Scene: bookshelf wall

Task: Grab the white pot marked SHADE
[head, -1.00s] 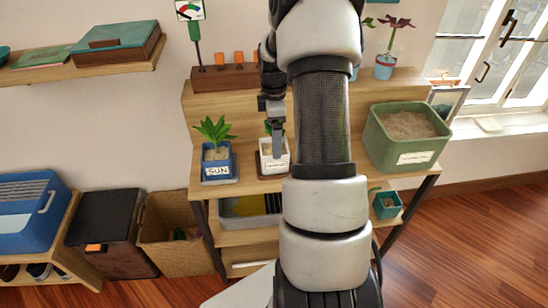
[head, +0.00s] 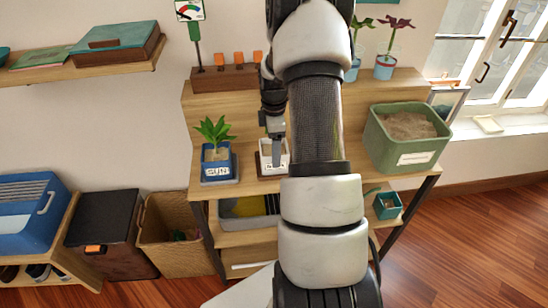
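The white pot (head: 266,152) stands on the wooden shelf unit, on a dark tray, right of the blue pot marked SUN (head: 216,163). A label shows on its front, but it is mostly covered and I cannot read it. My gripper (head: 277,161) points down at the white pot and overlaps its right part in the picture. I cannot tell whether it touches the pot, or whether the fingers are open or shut. My arm hides what lies right of the pot.
A green bin of soil (head: 409,128) stands at the right of the shelf top. A brown block with orange pieces (head: 222,80) sits on the back ledge. A small teal pot (head: 388,205) is below right. The SUN pot is close on the left.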

